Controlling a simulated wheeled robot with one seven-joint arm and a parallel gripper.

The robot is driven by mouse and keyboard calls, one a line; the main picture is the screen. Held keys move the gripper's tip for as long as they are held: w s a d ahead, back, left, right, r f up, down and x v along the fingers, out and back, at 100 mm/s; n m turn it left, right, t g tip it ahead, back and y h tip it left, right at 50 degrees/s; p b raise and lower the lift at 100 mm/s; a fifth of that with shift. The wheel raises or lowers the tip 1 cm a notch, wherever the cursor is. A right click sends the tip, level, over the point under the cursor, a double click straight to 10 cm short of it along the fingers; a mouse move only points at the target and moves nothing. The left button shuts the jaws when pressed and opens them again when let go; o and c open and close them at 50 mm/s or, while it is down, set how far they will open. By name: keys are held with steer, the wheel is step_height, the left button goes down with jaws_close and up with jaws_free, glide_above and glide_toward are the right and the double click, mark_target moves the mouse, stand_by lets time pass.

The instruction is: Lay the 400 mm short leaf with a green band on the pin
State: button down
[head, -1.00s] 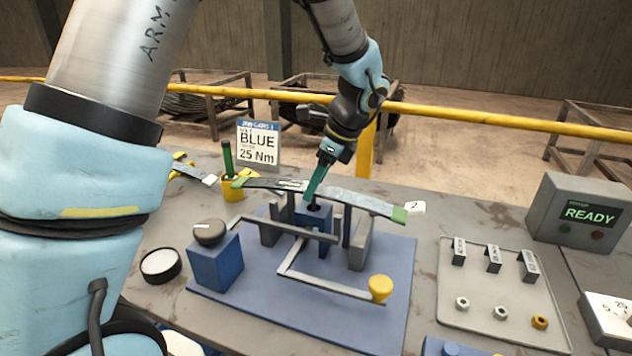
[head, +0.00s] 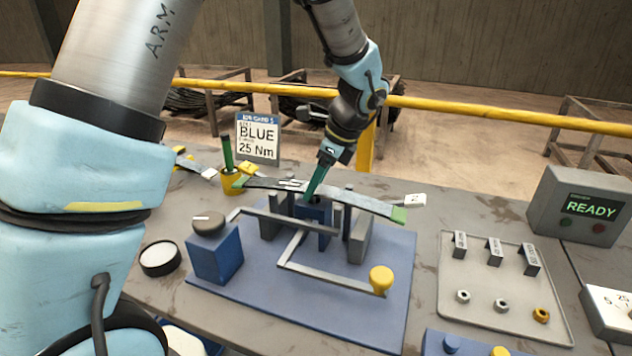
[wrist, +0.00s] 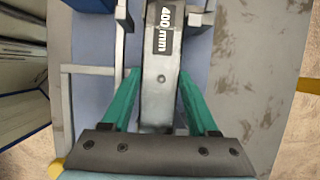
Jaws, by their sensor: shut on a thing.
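The 400 mm leaf (head: 370,203) is a long, slightly arched grey strip with green at its right end. In the wrist view it (wrist: 157,100) carries a "400 mm" label and runs between my teal fingers. My gripper (head: 312,193) is shut on the leaf near its middle and points down at the fixture. The leaf lies across and above the fixture's blue centre block (head: 311,211) and grey uprights (head: 357,240). The pin is not clearly visible under the leaf and fingers. I cannot tell whether the leaf touches the supports.
The blue fixture plate (head: 345,305) carries a bent bar with a yellow knob (head: 381,279) and a dial block (head: 216,255). A tray (head: 480,300) of clips and nuts sits to the right, near the READY box (head: 580,207). A sign reads BLUE 25 Nm (head: 257,138).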

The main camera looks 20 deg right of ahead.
steer(key=shift+f+b, duration=0.3)
steer(key=shift+f, duration=0.4)
stand_by(0.3)
jaws_free()
steer(key=shift+f, duration=0.1)
stand_by(0.3)
step_height(320, 180, up, 7)
steer(key=p, duration=0.6)
stand_by(0.4)
stand_by(0.5)
